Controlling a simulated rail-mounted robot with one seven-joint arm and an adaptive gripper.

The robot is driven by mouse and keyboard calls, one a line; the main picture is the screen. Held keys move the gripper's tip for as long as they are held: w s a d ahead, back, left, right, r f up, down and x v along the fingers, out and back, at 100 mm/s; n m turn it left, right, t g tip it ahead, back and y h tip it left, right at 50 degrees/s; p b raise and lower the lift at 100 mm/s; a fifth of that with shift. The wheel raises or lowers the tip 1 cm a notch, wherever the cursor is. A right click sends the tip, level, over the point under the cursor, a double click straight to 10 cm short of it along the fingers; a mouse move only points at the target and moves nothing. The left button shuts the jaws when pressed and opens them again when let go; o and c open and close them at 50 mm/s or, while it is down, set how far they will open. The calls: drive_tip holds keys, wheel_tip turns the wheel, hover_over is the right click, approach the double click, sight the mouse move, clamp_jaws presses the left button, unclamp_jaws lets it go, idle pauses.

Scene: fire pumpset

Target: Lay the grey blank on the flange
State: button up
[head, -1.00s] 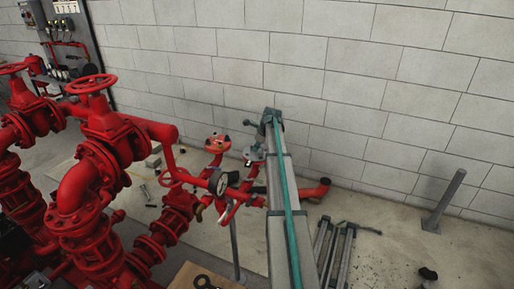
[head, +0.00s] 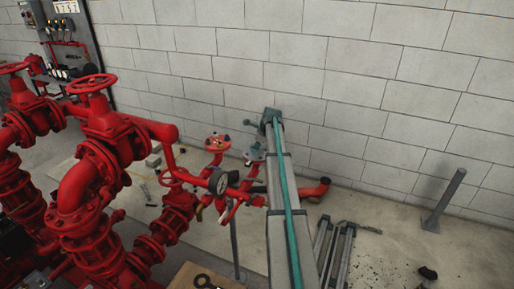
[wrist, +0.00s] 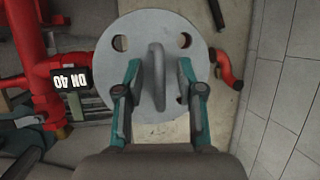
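The grey blank (wrist: 150,113) is a round disc with bolt holes and an upright handle (wrist: 158,60), seen from above in the wrist view. My gripper (wrist: 159,66) has one finger on each side of the handle, with a gap visible on both sides. In the head view the blank (head: 255,153) lies below my gripper (head: 256,127), beside the red pipework. A red round flange-like part (head: 217,142) stands just left of it. What is under the blank is hidden, so I cannot tell whether it rests on a flange.
A red pipe elbow (wrist: 231,70) is right of the blank. A block wall (head: 370,80) is behind. A grey post (head: 444,200) stands at the right, with open floor around it.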

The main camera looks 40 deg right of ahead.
drive_tip(key=shift+s, duration=0.1)
drive_tip(key=v, duration=1.2)
